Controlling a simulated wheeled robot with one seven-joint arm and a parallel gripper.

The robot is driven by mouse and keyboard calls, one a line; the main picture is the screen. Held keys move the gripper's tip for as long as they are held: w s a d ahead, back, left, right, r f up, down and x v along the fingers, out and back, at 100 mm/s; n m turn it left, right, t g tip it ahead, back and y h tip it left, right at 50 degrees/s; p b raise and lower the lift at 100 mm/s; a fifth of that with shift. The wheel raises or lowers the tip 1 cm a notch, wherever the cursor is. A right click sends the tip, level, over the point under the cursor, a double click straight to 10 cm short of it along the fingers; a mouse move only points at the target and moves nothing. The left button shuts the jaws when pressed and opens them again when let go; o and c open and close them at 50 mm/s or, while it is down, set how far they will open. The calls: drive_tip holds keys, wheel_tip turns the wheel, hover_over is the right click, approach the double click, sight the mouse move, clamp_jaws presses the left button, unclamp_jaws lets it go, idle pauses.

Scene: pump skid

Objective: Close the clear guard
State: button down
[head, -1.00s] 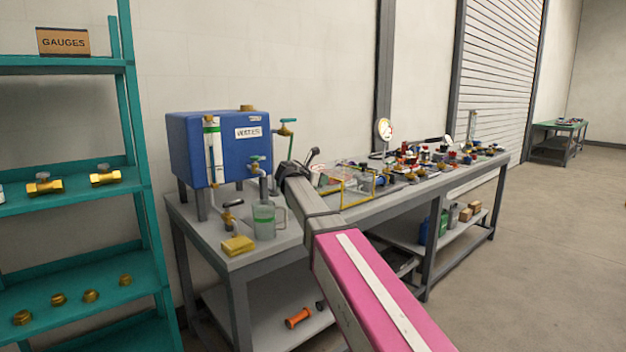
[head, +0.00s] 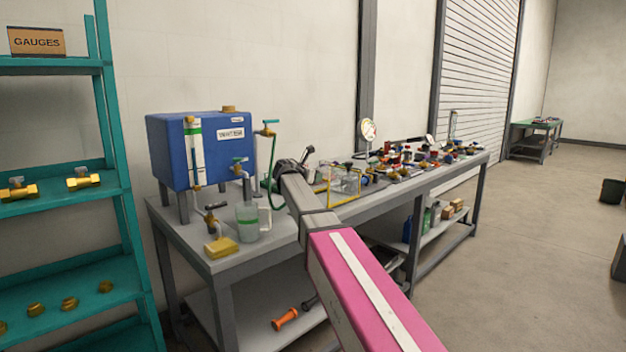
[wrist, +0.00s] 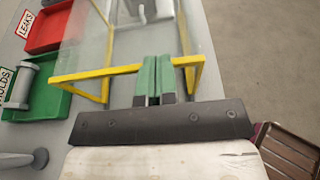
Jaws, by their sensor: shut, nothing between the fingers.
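The clear guard (wrist: 120,72) has see-through panels edged with yellow bars. In the wrist view it lies just ahead of and around my fingertips. In the head view its yellow edging (head: 328,196) shows on the bench just right of my wrist, partly hidden by my arm. I cannot tell how far open the guard stands. My gripper (wrist: 155,78) has its green fingers together, with nothing between them. The fingertips overlap the yellow front bar in the wrist view; whether they touch it is unclear. In the head view the fingers are hidden behind my wrist.
A blue water tank (head: 205,150), a jug (head: 247,222) and a yellow sponge (head: 221,247) are on the bench left of my arm. Red (wrist: 50,32) and green (wrist: 40,98) trays lie left of the guard. Many fittings (head: 420,158) crowd the bench's far part.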

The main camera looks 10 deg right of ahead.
sight(348, 167)
drive_tip(key=w+d, duration=0.4)
drive_tip(key=d, duration=0.1)
drive_tip(key=w+d, duration=0.4)
drive_tip(key=d, duration=0.2)
drive_tip(key=w+d, duration=0.4)
drive_tip(key=d, duration=0.2)
drive_tip(key=shift+w+d, duration=0.2)
drive_tip(key=shift+w, duration=0.15)
